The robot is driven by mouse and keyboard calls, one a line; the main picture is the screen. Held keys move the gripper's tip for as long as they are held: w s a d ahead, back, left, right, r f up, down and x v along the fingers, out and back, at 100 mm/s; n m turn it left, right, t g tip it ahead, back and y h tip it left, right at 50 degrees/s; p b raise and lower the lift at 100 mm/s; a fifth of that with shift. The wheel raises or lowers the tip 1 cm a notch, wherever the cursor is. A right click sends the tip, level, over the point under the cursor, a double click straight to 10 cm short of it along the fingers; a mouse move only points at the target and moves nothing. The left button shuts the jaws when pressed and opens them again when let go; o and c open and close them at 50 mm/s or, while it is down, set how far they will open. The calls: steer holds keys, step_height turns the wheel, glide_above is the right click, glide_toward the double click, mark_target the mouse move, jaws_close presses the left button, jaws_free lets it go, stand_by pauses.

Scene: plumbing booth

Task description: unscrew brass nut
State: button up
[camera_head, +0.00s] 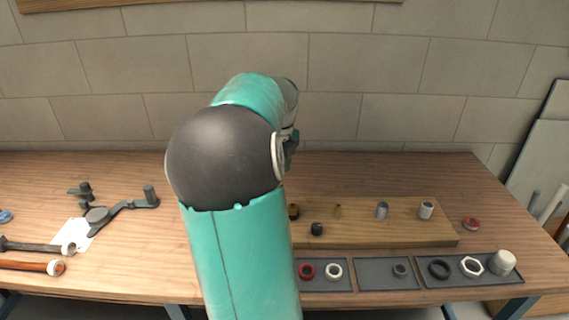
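A wooden board (375,235) lies on the workbench and bears several small fittings. At its left end, right beside my arm, is a small dark, brassy fitting (294,211), which may be the brass nut; it is too small to be sure. A thin brass-coloured stub (338,211) stands to its right. My gripper (291,149) is mostly hidden behind my teal arm, above and behind the board's left end. Its fingers cannot be made out, nor whether they hold or touch anything.
The board also bears a black fitting (317,229) and two grey cylinders (382,210) (426,210). Grey trays (375,268) with rings and nuts line the front edge. Wrenches (35,246) and a grey tool (125,207) lie left. A tiled wall stands behind.

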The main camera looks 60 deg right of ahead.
mark_target(292, 205)
steer(key=s+d+m, duration=0.3)
steer(key=d, duration=0.1)
steer(key=shift+m+g, duration=0.3)
step_height(292, 205, down, 15)
steer(key=shift+w+r, duration=0.1)
steer(key=shift+r, duration=0.1)
steer(key=shift+c, duration=0.2)
